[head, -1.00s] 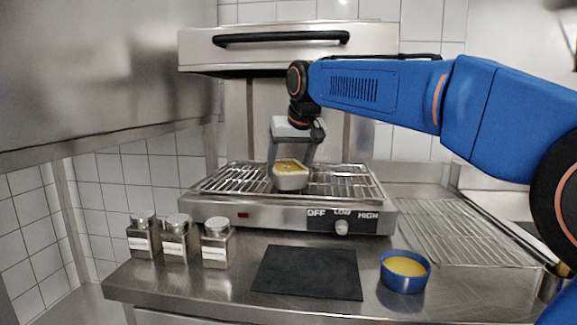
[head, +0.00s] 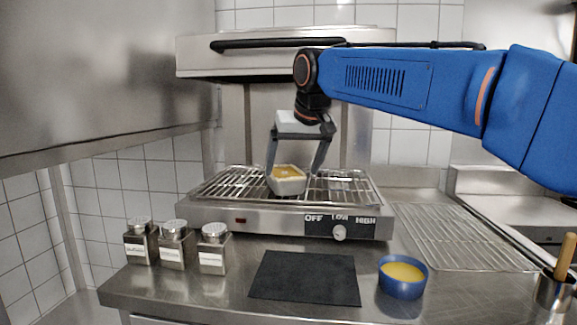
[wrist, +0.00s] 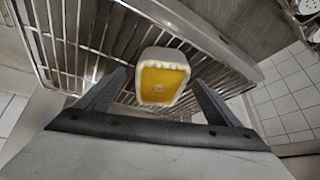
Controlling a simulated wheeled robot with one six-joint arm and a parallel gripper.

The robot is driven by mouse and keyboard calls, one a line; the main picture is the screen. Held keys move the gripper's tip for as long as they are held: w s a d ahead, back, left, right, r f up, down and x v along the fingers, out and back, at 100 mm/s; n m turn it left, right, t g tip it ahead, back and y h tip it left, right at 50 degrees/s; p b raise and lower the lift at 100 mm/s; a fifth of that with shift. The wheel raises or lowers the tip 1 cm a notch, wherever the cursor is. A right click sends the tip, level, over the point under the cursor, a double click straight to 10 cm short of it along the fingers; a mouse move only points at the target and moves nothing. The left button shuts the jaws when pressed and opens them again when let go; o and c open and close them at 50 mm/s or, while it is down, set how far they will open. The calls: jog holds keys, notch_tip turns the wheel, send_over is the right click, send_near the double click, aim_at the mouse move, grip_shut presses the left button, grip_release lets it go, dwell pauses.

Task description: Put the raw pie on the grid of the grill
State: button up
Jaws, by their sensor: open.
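The raw pie (head: 286,181) is a small pale tin-shaped pie with a yellow top. It rests on the grid (head: 235,184) of the grill (head: 270,217), near the middle, and looks slightly tilted in the head view. My gripper (head: 293,168) is open above and around the pie, with its fingers spread apart. In the wrist view the pie (wrist: 162,76) lies beyond the open fingers, with clear gaps on both sides, over the grid bars (wrist: 95,40).
The grill's raised hood (head: 290,50) hangs above. Several metal shakers (head: 174,246) stand at the front left. A black mat (head: 305,277) and a blue bowl of yellow liquid (head: 403,277) lie in front. A wire rack (head: 465,237) is at the right.

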jog(key=s+d, duration=0.2)
jog(key=s, duration=0.6)
jog(key=shift+d, duration=0.4)
